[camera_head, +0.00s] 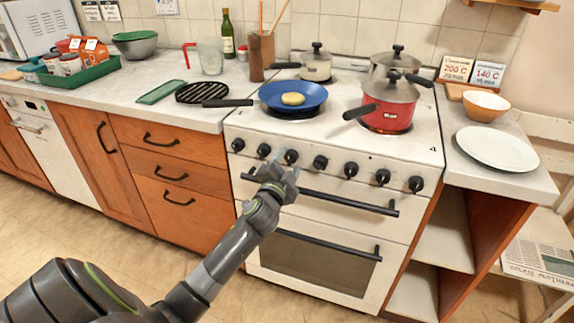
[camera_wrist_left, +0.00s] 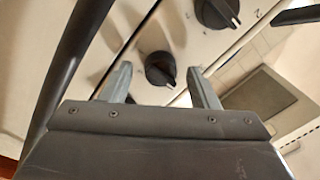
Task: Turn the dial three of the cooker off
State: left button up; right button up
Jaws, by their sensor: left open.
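The white cooker (camera_head: 335,187) has a row of several black dials along its front. The third dial from the left (camera_head: 291,157) is just above and beside the fingertips of my left gripper (camera_head: 280,172). In the left wrist view one black dial (camera_wrist_left: 160,69) shows between the two open fingers of my left gripper (camera_wrist_left: 160,84), with a pale pointer line on its face. Whether the fingers touch it I cannot tell. A second dial (camera_wrist_left: 217,12) with a printed number beside it is at the top. My right gripper is out of view.
A blue pan (camera_head: 293,96) with a yellow round food and a red pot (camera_head: 388,104) stand on the hob, their handles pointing left. A black oven handle (camera_head: 345,203) runs below the dials. Floor in front of the cooker looks clear.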

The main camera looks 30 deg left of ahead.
pick_arm(q)
jog(key=shift+s, duration=0.1)
jog(key=r+v, duration=0.1)
jog(key=v, duration=1.6)
jog(key=shift+f, duration=0.5)
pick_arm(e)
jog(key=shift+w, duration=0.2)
pick_arm(q)
jog(key=shift+d, duration=0.1)
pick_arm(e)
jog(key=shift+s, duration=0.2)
